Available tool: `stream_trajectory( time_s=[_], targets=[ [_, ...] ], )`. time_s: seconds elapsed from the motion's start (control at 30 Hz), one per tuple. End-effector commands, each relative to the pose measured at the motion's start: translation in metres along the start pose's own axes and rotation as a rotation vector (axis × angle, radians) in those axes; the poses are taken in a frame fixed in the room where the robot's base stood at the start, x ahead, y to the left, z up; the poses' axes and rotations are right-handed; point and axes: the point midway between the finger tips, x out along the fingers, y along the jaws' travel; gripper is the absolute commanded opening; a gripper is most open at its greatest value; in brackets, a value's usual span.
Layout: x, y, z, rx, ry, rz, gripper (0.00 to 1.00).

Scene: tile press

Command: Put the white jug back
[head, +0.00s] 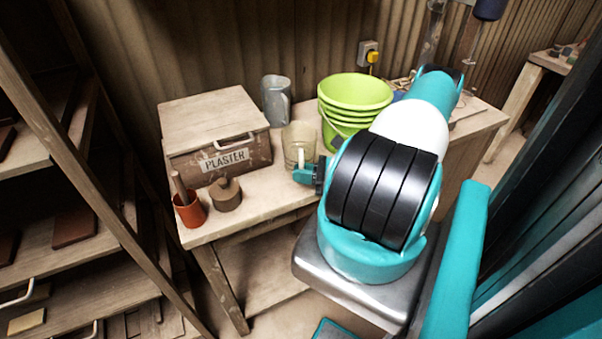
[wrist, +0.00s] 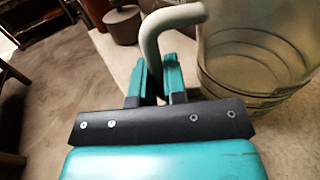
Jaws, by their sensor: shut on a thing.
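The white jug (head: 299,138) is upright at the bench's front edge, between the plaster box and the green buckets. Its pale body fills the upper right of the wrist view (wrist: 250,50). My gripper (wrist: 157,80) is shut on the jug's handle (wrist: 160,28), one teal finger on each side of it. In the head view my gripper (head: 306,175) is partly hidden by my arm. I cannot tell whether the jug's base touches the bench top.
A grey jug (head: 276,101) stands behind. Stacked green buckets (head: 352,100) are close on the right. The plaster box (head: 216,140), an orange pot (head: 190,211) and a brown lidded pot (head: 226,194) are on the left. Wooden shelving (head: 60,150) stands at far left.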

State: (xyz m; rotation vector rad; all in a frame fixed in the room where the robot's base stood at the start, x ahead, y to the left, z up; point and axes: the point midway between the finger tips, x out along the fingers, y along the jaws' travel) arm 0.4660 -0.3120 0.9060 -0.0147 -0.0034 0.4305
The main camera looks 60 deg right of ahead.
Motion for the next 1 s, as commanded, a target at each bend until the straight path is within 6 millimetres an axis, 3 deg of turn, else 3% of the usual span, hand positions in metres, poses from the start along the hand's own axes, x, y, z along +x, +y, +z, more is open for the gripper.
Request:
stream_trajectory(
  time_s=[0.1, 0.13, 0.23, 0.6, 1.0],
  targets=[
    [0.000, 0.000, -0.004, 0.000, 0.000, 0.000, 0.00],
    [0.000, 0.000, -0.004, 0.000, 0.000, 0.000, 0.14],
    [0.000, 0.000, -0.003, 0.000, 0.000, 0.000, 0.37],
    [-0.002, 0.000, 0.001, 0.000, 0.000, -0.001, 0.37],
    [-0.083, -0.001, -0.004, -0.002, 0.002, -0.005, 0.37]
  ],
)
